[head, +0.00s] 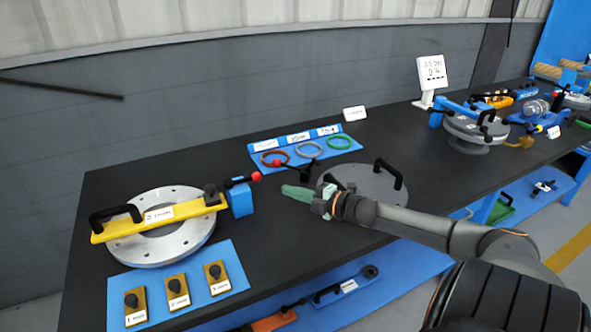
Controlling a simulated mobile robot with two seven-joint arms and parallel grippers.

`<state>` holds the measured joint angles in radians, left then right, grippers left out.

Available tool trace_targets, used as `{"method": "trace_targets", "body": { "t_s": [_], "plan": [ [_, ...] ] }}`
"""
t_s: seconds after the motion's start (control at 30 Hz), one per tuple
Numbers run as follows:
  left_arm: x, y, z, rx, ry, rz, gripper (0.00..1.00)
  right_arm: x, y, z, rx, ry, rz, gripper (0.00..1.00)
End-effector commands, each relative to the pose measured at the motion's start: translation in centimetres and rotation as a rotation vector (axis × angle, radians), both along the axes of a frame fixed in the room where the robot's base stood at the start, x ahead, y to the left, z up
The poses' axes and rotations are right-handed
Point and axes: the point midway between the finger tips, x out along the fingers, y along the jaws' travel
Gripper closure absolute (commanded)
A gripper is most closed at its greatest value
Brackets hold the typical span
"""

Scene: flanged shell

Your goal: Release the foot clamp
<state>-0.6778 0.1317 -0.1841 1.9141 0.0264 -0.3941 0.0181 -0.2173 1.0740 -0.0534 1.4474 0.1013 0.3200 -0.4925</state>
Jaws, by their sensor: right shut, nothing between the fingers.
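A second red-tipped black lever (290,168) is near the dark round plate (366,183) with a black handle. I cannot tell which of these is the foot clamp. My right gripper (297,193) comes in from the right, its green fingers shut and empty. It is just left of the dark plate, apart from the blue block. My left gripper is not in view.
The silver flange (190,234) is at left on the black table. In front is a blue mat (233,262) with several yellow knobbed blocks. Coloured rings lie on a blue tray (349,146) behind. A small display (432,73) and blue fixtures stand at back right.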

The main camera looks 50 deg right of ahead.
Motion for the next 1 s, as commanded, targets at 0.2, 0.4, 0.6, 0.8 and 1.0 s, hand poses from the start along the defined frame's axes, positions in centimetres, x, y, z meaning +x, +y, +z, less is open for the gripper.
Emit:
{"method": "trace_targets", "body": {
  "t_s": [0.2, 0.4, 0.6, 0.8, 1.0],
  "plan": [
    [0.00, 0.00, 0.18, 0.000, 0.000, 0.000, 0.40, -0.83, -0.32, 0.16, -0.001, 0.000, 0.001, 1.00],
    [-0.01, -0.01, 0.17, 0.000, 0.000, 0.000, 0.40, -0.87, -0.36, 0.21, -0.001, -0.001, 0.001, 1.00],
    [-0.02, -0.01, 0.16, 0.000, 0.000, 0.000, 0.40, -0.86, -0.35, 0.19, -0.001, 0.000, 0.001, 1.00],
    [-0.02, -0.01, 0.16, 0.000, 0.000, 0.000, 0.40, -0.86, -0.36, 0.18, -0.001, 0.000, 0.000, 1.00],
    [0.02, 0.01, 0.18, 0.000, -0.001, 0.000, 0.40, -0.87, -0.36, 0.15, -0.001, 0.000, 0.000, 1.00]
  ]
}}
